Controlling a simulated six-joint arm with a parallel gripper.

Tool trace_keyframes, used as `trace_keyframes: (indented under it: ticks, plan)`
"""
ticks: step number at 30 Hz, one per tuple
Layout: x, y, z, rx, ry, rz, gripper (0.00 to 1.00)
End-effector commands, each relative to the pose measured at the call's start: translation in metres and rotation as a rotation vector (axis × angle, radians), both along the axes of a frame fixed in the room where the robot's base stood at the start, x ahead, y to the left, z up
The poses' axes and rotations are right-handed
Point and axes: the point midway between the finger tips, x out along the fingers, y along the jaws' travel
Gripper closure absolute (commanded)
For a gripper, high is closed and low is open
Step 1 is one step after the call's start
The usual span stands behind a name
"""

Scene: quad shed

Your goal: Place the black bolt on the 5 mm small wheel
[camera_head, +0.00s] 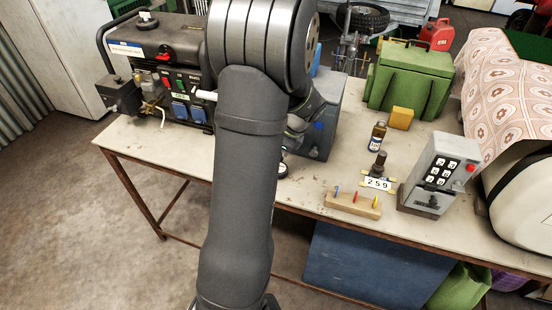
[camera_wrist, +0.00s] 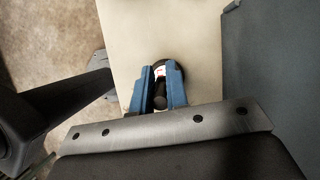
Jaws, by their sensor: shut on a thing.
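My gripper (camera_wrist: 160,80) shows in the wrist view as two blue fingers shut on a dark cylindrical piece, which looks like the black bolt (camera_wrist: 160,96). Just past the fingertips is a dark round thing with a white and red patch, which may be the small wheel (camera_wrist: 176,66). I cannot tell whether the bolt touches it. In the head view my arm hides the gripper and the bolt. A small dark round thing with a pale centre (camera_head: 283,168) shows at the arm's right edge, on the table.
The pale table (camera_head: 165,150) carries a generator (camera_head: 165,75) at left and a grey-blue box (camera_head: 325,115) behind the arm.

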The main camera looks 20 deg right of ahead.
Motion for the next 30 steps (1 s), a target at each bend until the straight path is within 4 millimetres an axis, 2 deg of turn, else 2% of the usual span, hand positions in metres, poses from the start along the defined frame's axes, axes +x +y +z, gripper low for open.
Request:
trace_keyframes:
  ticks: [3,6,17,18,21,30]
  plan:
    - [-0.001,0.000,-0.020,0.003,0.003,0.000,1.00]
    - [-0.001,0.000,-0.031,0.002,0.003,-0.001,1.00]
    - [-0.001,0.000,-0.035,0.001,0.002,0.000,1.00]
    - [-0.001,0.000,-0.035,0.001,0.001,0.000,0.82]
    - [-0.001,0.000,-0.035,0.001,0.001,0.000,0.64]
    - [-0.001,0.000,-0.033,0.001,0.001,0.000,0.64]
